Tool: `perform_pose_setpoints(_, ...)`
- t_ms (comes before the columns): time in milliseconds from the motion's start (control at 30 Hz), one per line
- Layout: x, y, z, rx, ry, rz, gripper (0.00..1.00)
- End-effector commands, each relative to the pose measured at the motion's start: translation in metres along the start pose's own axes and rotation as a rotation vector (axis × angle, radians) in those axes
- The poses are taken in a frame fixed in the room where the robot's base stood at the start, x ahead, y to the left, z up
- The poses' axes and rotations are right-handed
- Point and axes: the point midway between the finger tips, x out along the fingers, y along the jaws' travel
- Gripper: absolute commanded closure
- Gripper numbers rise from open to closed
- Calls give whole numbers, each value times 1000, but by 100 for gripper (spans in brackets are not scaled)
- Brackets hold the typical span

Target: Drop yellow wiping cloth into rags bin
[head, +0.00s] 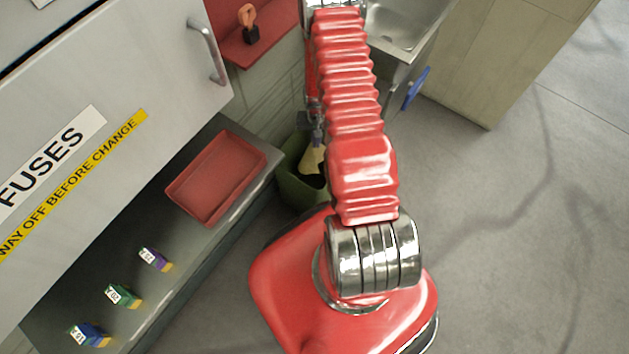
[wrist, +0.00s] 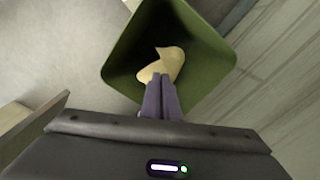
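The yellow wiping cloth (wrist: 163,66) hangs from the fingertips of my gripper (wrist: 161,84) in the wrist view. The two fingers are together on it. The cloth is over the opening of a green bin (wrist: 205,38), which I take to be the rags bin; no label on it shows. In the head view the cloth (head: 312,159) hangs below my gripper (head: 317,140), at the mouth of the green bin (head: 293,188). My red arm hides the bin's right side. The bin's bottom is dark.
A grey bench at the left holds an empty red tray (head: 216,177) and several small labelled blocks (head: 124,295). The floor at the right is clear.

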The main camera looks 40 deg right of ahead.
Motion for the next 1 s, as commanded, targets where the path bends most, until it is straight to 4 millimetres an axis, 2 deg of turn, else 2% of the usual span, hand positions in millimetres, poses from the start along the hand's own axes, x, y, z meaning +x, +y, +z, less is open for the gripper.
perform_pose_setpoints(400,40,1,0,2,0,0,100)
perform_pose_setpoints(833,46,1,-1,3,1,0,100)
perform_pose_setpoints(1000,46,2,-1,3,1,0,86)
